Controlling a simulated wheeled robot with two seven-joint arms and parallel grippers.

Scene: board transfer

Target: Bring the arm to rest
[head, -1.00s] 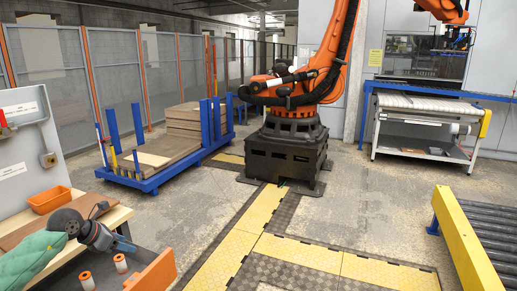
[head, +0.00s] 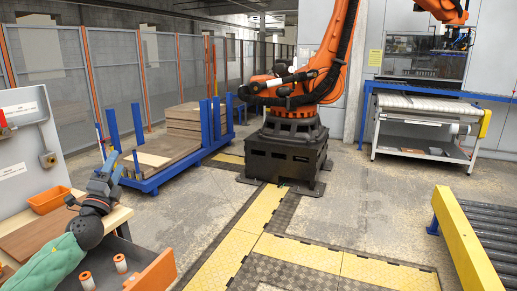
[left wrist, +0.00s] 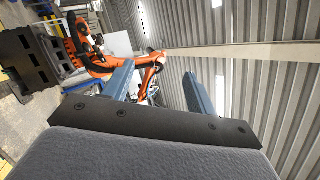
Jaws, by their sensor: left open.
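My left arm, with a green sleeve (head: 52,262) and a dark wrist, reaches up from the lower left of the head view. Its left gripper (head: 111,167) points up and away, above the far edge of the wooden bench top (head: 118,215). The left wrist view shows its two blue fingers (left wrist: 158,80) apart with nothing between them, so it is open and empty. In that view it faces the ceiling and the orange robot arm (left wrist: 148,62). The arm hides part of the bench. My right gripper is in neither view.
An orange bin (head: 49,200) and a brown board (head: 30,240) lie on the bench beside my arm. Orange-and-white cylinders (head: 120,263) stand in front. A blue rack (head: 150,184) with stacked boards (head: 184,120) is beyond. Yellow floor plates (head: 222,258) are clear.

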